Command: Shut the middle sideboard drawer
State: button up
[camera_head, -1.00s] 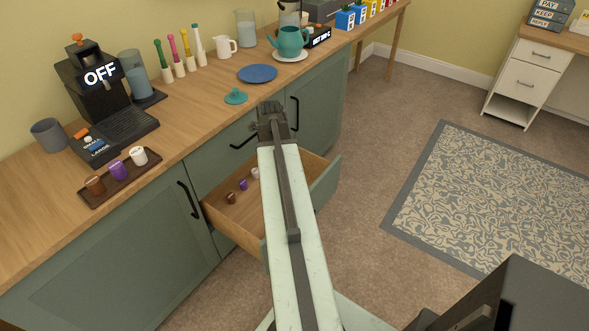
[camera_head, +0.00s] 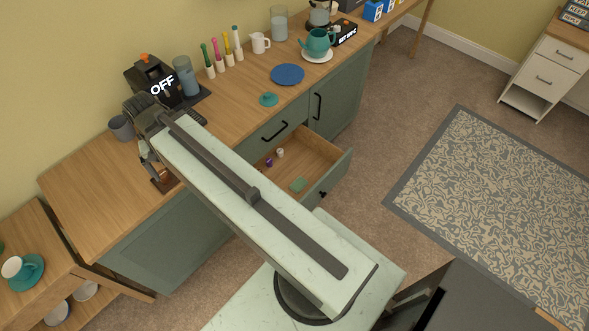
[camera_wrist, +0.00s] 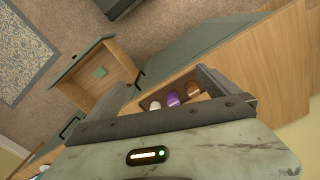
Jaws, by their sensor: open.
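The sideboard (camera_head: 340,92) is green with a wooden top. Its middle drawer (camera_head: 316,156) stands pulled out below a shut drawer front with a black handle. Small brown, purple and white pods and a green block (camera_head: 298,185) lie inside. The drawer also shows in the wrist view (camera_wrist: 77,65), at upper left. My gripper (camera_head: 146,125) is open, near the coffee machine and the left part of the worktop, well away from the drawer. In the wrist view my jaws (camera_wrist: 165,118) show near a tray of pods. My arm hides part of the drawer's left side.
The coffee machine (camera_head: 146,78), a grey cup (camera_head: 121,127), a teal lid (camera_head: 269,99), a blue plate (camera_head: 288,74) and a teapot (camera_head: 317,41) stand on the worktop. Carpet lies clear before the drawer, up to the patterned rug (camera_head: 500,200).

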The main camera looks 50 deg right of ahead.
aim_at(307, 156)
jog(key=z, duration=0.05)
jog(key=k, duration=0.4)
jog(key=z, duration=1.5)
jog(key=i, duration=1)
jog(key=u, duration=0.05)
